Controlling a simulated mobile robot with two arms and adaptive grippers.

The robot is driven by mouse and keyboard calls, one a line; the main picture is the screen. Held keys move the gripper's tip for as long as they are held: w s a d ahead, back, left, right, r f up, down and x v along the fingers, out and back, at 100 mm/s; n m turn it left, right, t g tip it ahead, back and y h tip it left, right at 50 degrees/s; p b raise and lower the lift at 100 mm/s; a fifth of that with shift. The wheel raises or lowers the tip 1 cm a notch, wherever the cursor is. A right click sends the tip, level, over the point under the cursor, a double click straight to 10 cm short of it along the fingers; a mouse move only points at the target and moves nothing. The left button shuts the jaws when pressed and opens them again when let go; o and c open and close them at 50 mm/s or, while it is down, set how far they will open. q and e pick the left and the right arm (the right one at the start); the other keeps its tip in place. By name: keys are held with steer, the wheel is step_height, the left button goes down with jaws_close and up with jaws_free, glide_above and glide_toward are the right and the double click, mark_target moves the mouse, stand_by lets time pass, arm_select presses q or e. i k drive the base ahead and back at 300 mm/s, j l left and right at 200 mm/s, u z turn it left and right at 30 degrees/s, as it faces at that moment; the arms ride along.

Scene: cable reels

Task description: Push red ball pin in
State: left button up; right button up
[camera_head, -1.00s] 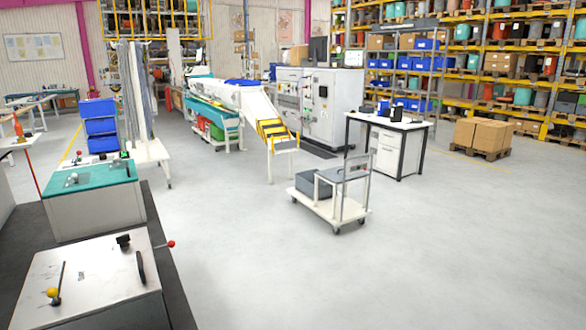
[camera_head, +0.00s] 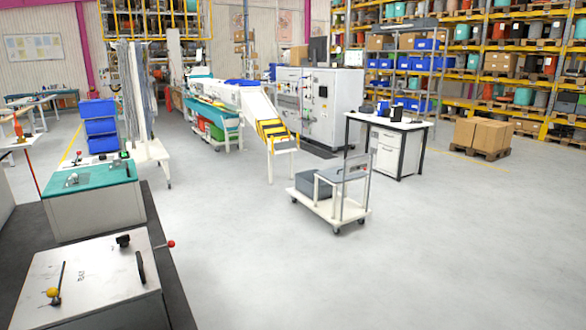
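A red ball (camera_head: 171,244) sits on the end of a thin pin at the right side of a metal-topped machine (camera_head: 95,285) in the lower left. The pin sticks out to the right, past the machine's edge. A yellow ball (camera_head: 52,292) tops a dark lever on the same metal top. Neither of my grippers shows in the view.
A teal-topped unit (camera_head: 100,184) stands behind the metal-topped machine. A cart (camera_head: 345,212) with a grey box stands on the floor right of centre, and a white desk (camera_head: 400,124) behind it. The grey floor (camera_head: 260,260) between machine and cart is clear.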

mark_target(171, 243)
steer(key=i+l, duration=0.6)
steer(key=i+l+u, duration=0.1)
steer(key=u, duration=0.3)
steer(key=i+l+u, duration=0.1)
steer(key=u, duration=0.3)
steer(key=l+u, duration=0.35)
steer(key=i+l+u, duration=0.1)
steer(key=u, duration=0.3)
